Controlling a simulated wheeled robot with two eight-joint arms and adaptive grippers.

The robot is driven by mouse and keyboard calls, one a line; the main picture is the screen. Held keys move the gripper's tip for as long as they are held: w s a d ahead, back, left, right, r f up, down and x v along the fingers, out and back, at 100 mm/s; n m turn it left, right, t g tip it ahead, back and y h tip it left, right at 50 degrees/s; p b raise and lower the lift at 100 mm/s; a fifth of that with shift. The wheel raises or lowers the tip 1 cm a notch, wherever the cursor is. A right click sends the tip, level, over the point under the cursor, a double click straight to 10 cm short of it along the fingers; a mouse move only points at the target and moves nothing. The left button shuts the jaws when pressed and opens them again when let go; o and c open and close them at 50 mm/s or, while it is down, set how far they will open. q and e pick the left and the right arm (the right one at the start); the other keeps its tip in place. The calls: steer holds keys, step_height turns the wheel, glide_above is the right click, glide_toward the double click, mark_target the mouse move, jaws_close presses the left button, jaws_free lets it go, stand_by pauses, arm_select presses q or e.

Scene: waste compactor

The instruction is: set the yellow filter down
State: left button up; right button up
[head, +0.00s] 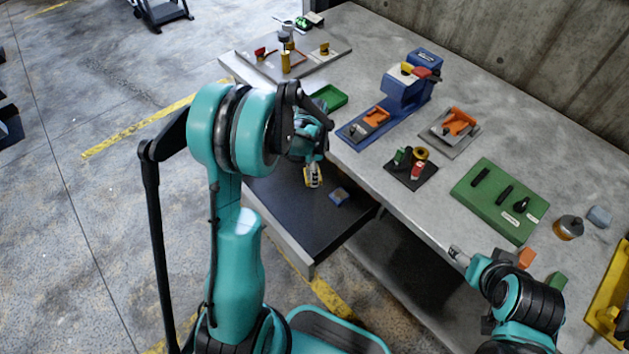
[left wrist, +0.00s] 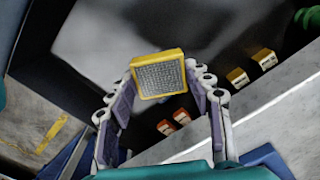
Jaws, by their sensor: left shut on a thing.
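The yellow filter (left wrist: 158,75) is a square yellow frame with a grey mesh face, seen in the left wrist view. My left gripper (left wrist: 160,88) is shut on it, with a finger on each side. In the head view the filter (head: 313,178) shows as a small yellow piece below my left gripper (head: 312,160), over the open dark drawer (head: 285,211) at the bench front. Whether it touches the drawer floor cannot be told. My right gripper (head: 457,254) is near the bench's front edge; its finger opening is too small to judge.
The bench top holds a green tray (head: 329,97), a blue press-like device (head: 410,88), a black block holder (head: 411,176) and a green board (head: 493,205). Much of the drawer floor is bare.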

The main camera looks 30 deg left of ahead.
mark_target(306, 169)
arm_select(q)
steer(key=shift+w+a+f+m, duration=0.2)
steer(key=shift+a+f+m, duration=0.2)
steer(key=shift+a+m, duration=0.15)
steer(key=shift+w+a+f+m, duration=0.2)
steer(key=shift+a+f+m, duration=0.15)
steer(key=shift+a+m, duration=0.2)
steer(key=shift+a+f+b, duration=0.2)
steer(key=shift+f+b, duration=0.1)
steer(key=shift+b, duration=0.1)
steer(key=shift+m, duration=0.3)
step_height(306, 169, down, 10)
steer(key=b, duration=0.3)
steer(key=shift+r+b, duration=0.25)
steer(key=shift+b, duration=0.15)
steer(key=shift+f, duration=0.1)
steer(key=o, duration=1.3)
